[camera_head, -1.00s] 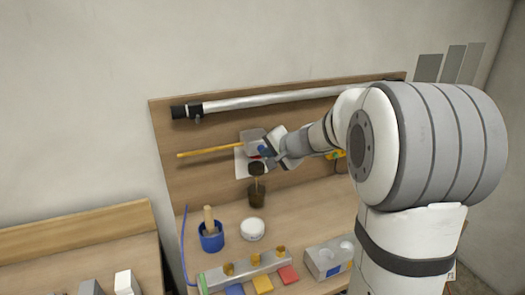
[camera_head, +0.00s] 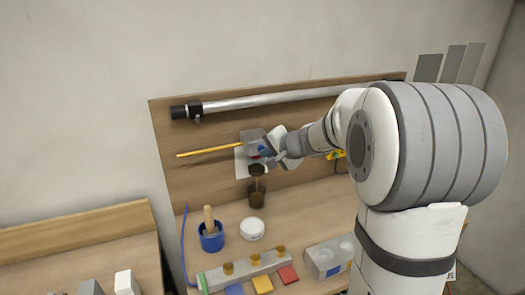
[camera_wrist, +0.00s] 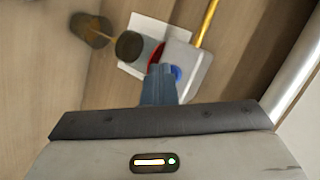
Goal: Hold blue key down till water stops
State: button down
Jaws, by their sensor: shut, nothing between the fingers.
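The blue key (camera_wrist: 177,73) is a round button on a grey box (camera_wrist: 188,68) fixed to the wooden backboard. A red key (camera_wrist: 155,57) sits beside it. My gripper (camera_wrist: 160,70) is shut and empty, with its fingertips at the blue key, partly covering it. I cannot tell whether the key is pressed in. In the head view my gripper (camera_head: 272,152) is in front of the box (camera_head: 252,138). Below it is a dark round piece (camera_head: 257,170), and a thin stream seems to run from it into a dark cup (camera_head: 257,197).
A yellow rod (camera_head: 210,151) runs left from the box. A silver tube (camera_head: 260,100) crosses above. On the bench stand a blue pot (camera_head: 211,241) with a wooden handle, a white bowl (camera_head: 252,229), a grey block with brass pegs (camera_head: 243,268) and coloured tiles.

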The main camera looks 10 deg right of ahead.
dwell(0.6)
jog(key=shift+s+d+b, duration=0.15)
jog(key=shift+s+b, duration=0.4)
jog(key=shift+s, duration=0.2)
jog(key=shift+f, duration=0.1)
jog(key=s+b, duration=0.1)
jog(key=s, duration=0.1)
jog(key=s+d+b, duration=0.1)
jog(key=s, duration=0.2)
